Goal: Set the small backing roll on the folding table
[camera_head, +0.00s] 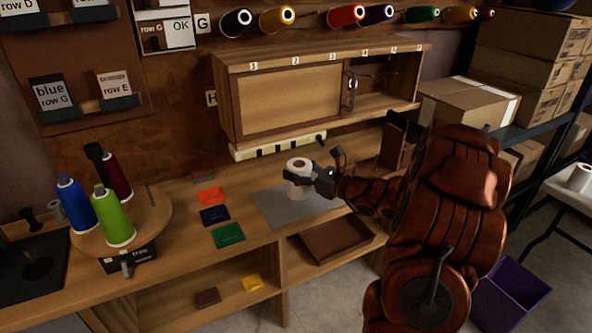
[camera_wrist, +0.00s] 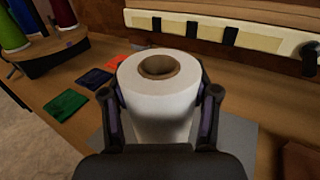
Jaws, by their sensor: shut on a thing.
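A white backing roll (camera_head: 299,168) with a brown core stands upright over a grey mat on the wooden workbench. My gripper (camera_head: 300,180) is shut on it; in the wrist view the two fingers (camera_wrist: 160,110) clasp its sides. I cannot tell whether the roll (camera_wrist: 158,95) touches the mat or hangs just above it. A white-topped table (camera_head: 562,178) with dark legs, likely the folding table, is at the far right edge, partly cut off. Another white roll (camera_head: 580,177) stands on it.
The grey mat (camera_head: 270,208) lies under the roll, with coloured swatches (camera_head: 228,235) to its left. A turntable (camera_head: 150,215) holds thread cones. A wall cabinet (camera_head: 290,105) overhangs the bench. A purple bin (camera_head: 510,292) stands on the floor before the white table. Cardboard boxes (camera_head: 465,102) fill shelving behind.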

